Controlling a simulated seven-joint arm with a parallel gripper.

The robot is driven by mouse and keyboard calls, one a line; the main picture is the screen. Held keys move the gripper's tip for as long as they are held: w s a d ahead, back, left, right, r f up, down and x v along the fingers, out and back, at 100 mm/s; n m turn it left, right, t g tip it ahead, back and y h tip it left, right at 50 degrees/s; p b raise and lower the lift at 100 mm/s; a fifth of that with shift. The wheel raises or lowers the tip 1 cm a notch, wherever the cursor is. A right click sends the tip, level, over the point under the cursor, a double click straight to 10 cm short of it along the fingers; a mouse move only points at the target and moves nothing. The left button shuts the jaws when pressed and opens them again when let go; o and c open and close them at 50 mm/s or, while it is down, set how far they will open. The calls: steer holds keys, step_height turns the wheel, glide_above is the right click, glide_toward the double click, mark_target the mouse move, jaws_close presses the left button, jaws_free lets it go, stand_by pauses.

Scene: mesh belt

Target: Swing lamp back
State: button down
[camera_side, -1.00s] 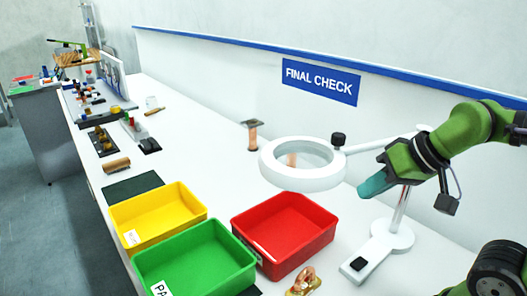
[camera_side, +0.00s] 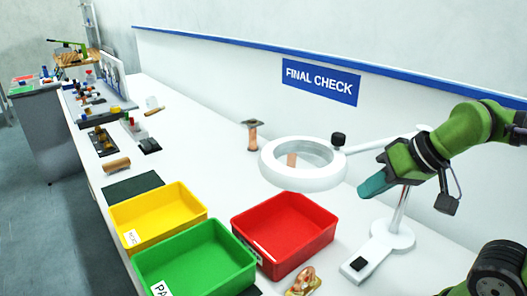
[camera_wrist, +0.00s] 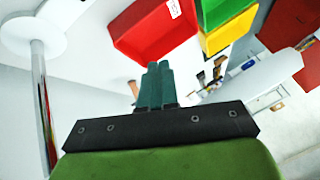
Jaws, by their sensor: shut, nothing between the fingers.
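The magnifier lamp has a white ring head (camera_side: 303,165) with a clear lens, a black knob (camera_side: 338,139), a white arm, and a post on a white base (camera_side: 380,250). In the side view its head hangs above the bench, behind the red bin. My gripper (camera_side: 372,187) is shut and empty, its teal fingers just right of the ring, by the post. I cannot tell whether they touch the lamp. In the wrist view the shut fingers (camera_wrist: 155,82) point toward the bins, and the lamp post (camera_wrist: 42,110) stands at the left. The ring head is not recognisable there.
A red bin (camera_side: 318,226), a green bin (camera_side: 245,258) and a yellow bin (camera_side: 202,212) stand on the front of the bench. A copper piece (camera_side: 302,282) lies near the front edge. A copper post with a dark top (camera_side: 252,134) stands behind the ring.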

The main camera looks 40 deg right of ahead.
step_height(320, 180, up, 19)
steer(key=s+a+f+n+h, duration=0.1)
steer(key=s+a+n, duration=0.3)
steer(key=a+n, duration=0.35)
steer(key=s+a+n+h, duration=0.1)
steer(key=s+a+n, duration=0.4)
steer(key=a, duration=0.4)
steer(key=n, duration=0.1)
glide_toward(321, 189)
steer(key=a+f, duration=0.4)
steer(key=f, duration=0.2)
steer(key=w, duration=0.1)
steer(key=w+d, duration=0.1)
steer(key=w, duration=0.1)
steer(key=w+d, duration=0.1)
steer(key=shift+w, duration=0.15)
